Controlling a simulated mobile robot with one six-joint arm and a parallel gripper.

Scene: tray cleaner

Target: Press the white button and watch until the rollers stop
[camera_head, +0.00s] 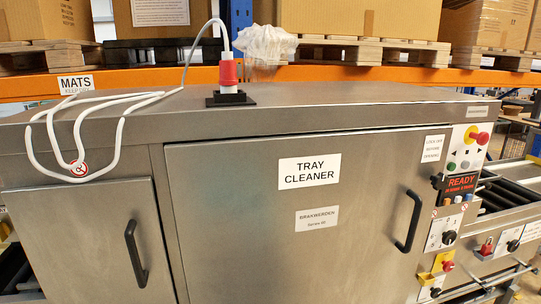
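The tray cleaner (250,210) is a large grey steel cabinet labelled TRAY CLEANER. Its control panel (458,150) is at the upper right, with a red mushroom knob on yellow (481,138) and a green button (451,166). A small pale button (465,164) seems to sit right of the green one; it is too small to be sure that it is white. A dark display (463,182) below reads READY in red letters. Dark rollers (508,195) show at the right side; one picture cannot tell whether they turn. My gripper is not in view.
A red and white plug (228,78) with a looped white cable stands on top, beside a crumpled white bag (265,45). Black door handles (408,222) stick out in front. More switches, a red padlock (487,246) and a yellow-backed red knob (446,264) are lower right.

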